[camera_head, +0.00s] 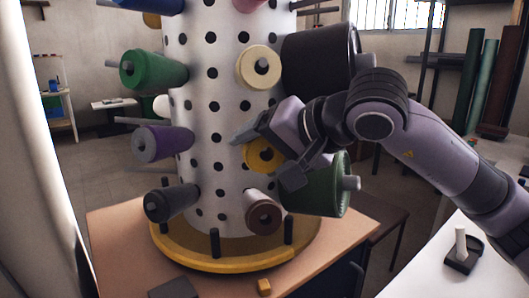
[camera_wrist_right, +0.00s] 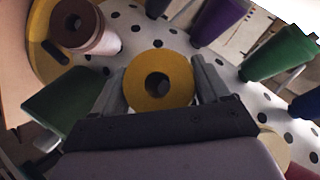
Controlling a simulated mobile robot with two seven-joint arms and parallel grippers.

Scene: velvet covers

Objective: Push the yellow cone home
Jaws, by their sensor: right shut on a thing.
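The yellow cone (camera_head: 254,152) sits at the front of the white perforated column, its round end facing out. In the wrist view the yellow cone (camera_wrist_right: 142,89) shows a dark centre; I cannot tell how far it sits on a peg. My right gripper (camera_head: 268,156) is shut on the cone, with one finger on each side of it. The gripper (camera_wrist_right: 160,86) hides part of the cone in the head view. My left gripper is not in view.
The white column (camera_head: 216,150) carries several other cones on pegs. A green cone (camera_head: 320,190) is close below right of the gripper, a brown one (camera_head: 265,215) below, a cream one (camera_head: 252,67) above. A black cylinder (camera_head: 305,60) is at the upper right.

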